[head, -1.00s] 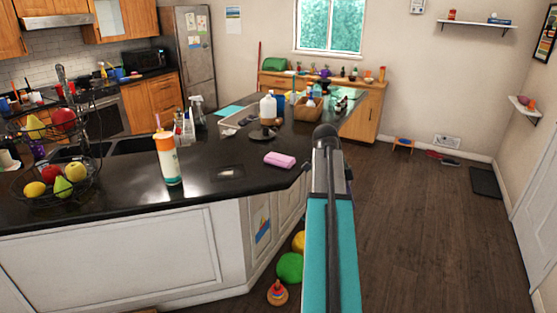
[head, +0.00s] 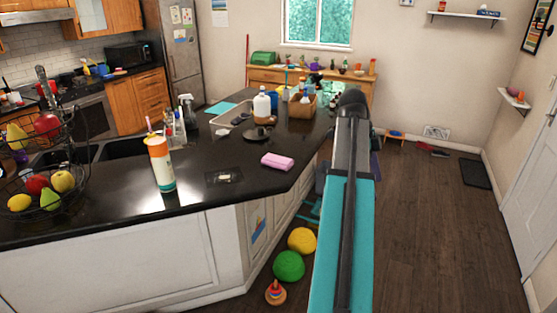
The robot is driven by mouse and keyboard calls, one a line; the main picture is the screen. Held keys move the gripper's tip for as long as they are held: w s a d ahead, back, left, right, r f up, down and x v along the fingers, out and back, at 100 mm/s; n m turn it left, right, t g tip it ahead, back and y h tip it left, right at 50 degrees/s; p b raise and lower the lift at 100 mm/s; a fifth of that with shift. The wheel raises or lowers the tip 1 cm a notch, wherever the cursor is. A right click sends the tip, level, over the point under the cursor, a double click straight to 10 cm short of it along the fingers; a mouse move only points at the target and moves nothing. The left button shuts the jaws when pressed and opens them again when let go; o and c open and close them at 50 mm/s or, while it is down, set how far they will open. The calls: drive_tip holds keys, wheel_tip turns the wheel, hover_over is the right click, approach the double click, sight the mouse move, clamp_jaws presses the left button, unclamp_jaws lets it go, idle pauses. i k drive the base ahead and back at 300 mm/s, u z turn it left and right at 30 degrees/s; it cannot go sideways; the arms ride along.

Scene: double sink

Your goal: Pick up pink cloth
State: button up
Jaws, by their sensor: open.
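The pink cloth (head: 277,162) looks like a small thick rectangular pad. It lies flat on the black island countertop (head: 232,202), close to the counter's right-hand edge, with nothing on top of it. My teal and black arm rises from the bottom of the head view, to the right of the cloth and apart from it in the picture. My gripper cannot be made out; the far part of the arm is hidden behind the near link.
An orange-topped bottle (head: 161,164) and a wire fruit basket (head: 45,190) stand on the counter to the left. A dark pan-like item (head: 257,134) lies behind the cloth. Yellow (head: 302,240) and green (head: 289,266) round objects are on the floor. Floor at right is mostly clear.

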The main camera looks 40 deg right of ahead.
sight(272, 160)
drive_tip(key=u, duration=0.05)
drive_tip(key=i, duration=1.8)
